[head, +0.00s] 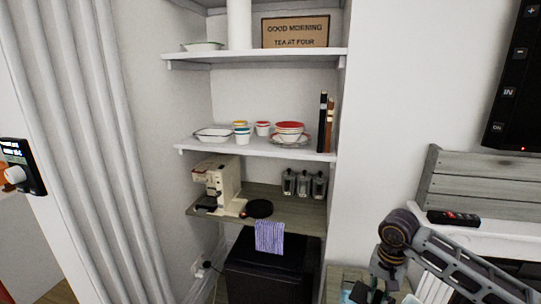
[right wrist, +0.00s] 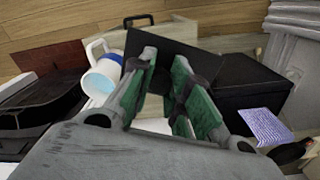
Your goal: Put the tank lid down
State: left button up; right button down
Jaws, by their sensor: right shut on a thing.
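My right gripper (head: 372,291) is low at the right of the head view, in front of a wooden surface. In the right wrist view its green-padded fingers (right wrist: 160,92) are shut on a flat black panel (right wrist: 150,42), which looks like the tank lid. The panel sticks out past the fingertips, and part of it is hidden behind them. My left gripper is not in view.
A black cabinet (head: 265,272) is below. A wooden box (right wrist: 150,30) lies beyond the panel.

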jog(key=shift+w+f+n, duration=0.2)
jog(key=shift+f+n, duration=0.5)
jog(key=shift+n, duration=0.5)
jog(key=f+n, duration=0.2)
jog(key=shift+w+a+f+n, duration=0.2)
jog(key=shift+a+f+n, duration=0.1)
jog(key=shift+n, duration=0.1)
jog(key=a+f+n, duration=0.2)
jog(key=a+f, duration=0.3)
jog(key=a, duration=0.2)
jog(key=shift+s+f, duration=0.2)
jog(key=shift+f, duration=0.1)
jog(key=shift+a, duration=0.1)
dwell(0.4)
jog(key=shift+s, duration=0.1)
dwell(0.8)
